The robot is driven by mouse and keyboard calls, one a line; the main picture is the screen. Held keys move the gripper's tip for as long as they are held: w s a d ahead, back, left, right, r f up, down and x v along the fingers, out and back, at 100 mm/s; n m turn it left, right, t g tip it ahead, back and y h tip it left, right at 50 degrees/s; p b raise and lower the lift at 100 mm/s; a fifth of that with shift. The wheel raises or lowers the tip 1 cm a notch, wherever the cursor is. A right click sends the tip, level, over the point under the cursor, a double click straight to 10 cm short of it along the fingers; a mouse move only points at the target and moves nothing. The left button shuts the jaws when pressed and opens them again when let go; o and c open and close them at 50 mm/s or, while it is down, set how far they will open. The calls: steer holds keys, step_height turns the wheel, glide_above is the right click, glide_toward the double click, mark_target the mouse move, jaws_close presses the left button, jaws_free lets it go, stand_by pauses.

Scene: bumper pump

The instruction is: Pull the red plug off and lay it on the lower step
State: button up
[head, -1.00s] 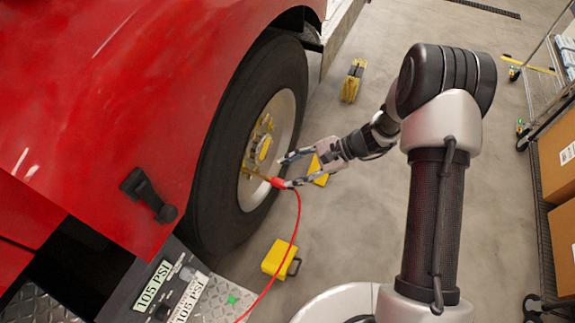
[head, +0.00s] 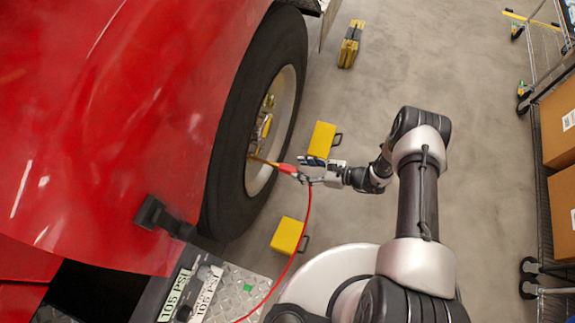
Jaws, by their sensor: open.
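The red plug (head: 288,169) sits at the end of a brass stem (head: 262,160) that sticks out from the wheel hub. A red hose (head: 308,215) hangs from the plug and curves down to the lower left. My gripper (head: 302,169) is open at the plug's hose end. I cannot tell whether the fingers touch it, and they partly hide its rear. A diamond-plate step (head: 232,296) with a small green square (head: 248,288) lies at the bottom, beside the pressure panel. The hose passes over its right side.
The black tire (head: 235,150) and red fender (head: 120,120) stand close at left. Yellow chocks (head: 287,235) (head: 322,139) lie on the floor near the wheel, with another yellow item (head: 349,45) farther back. A shelf with boxes (head: 560,130) stands at right. The floor between is clear.

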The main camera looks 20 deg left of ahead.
mark_target(288, 168)
steer(key=b+x, duration=0.2)
steer(key=x, duration=0.5)
steer(key=shift+f, duration=0.15)
steer(key=shift+b+x, duration=0.75)
steer(key=shift+x, duration=0.2)
steer(key=shift+b, duration=0.4)
stand_by(0.4)
steer(key=shift+c, duration=0.2)
jaws_close()
stand_by(0.4)
